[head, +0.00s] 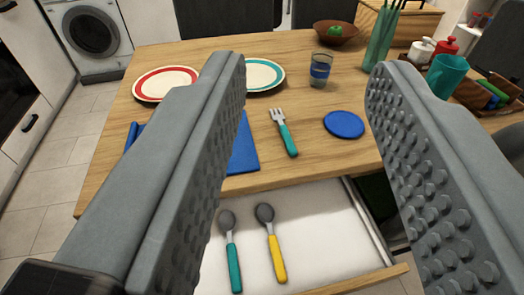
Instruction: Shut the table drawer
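The table drawer (328,222) is pulled out from under the wooden table (310,160). Its inside is white, and its wooden front (361,281) shows at the lower right, with the rest of the front cut off or hidden. A teal-handled spoon (233,260) and a yellow-handled spoon (275,250) lie in it. My gripper (305,85) is open, with its two grey studded fingers wide apart and nothing between them. The fingers appear in front of the table and drawer, and the left one hides part of both. I see no contact with the drawer.
On the tabletop are plates (166,82), a teal-handled fork (284,133), a blue coaster (344,124), a glass (320,70), a blue cloth (243,150), a bowl (336,33) and a teal cup (446,75). A washing machine (90,35) stands at the back left. Tiled floor at left is clear.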

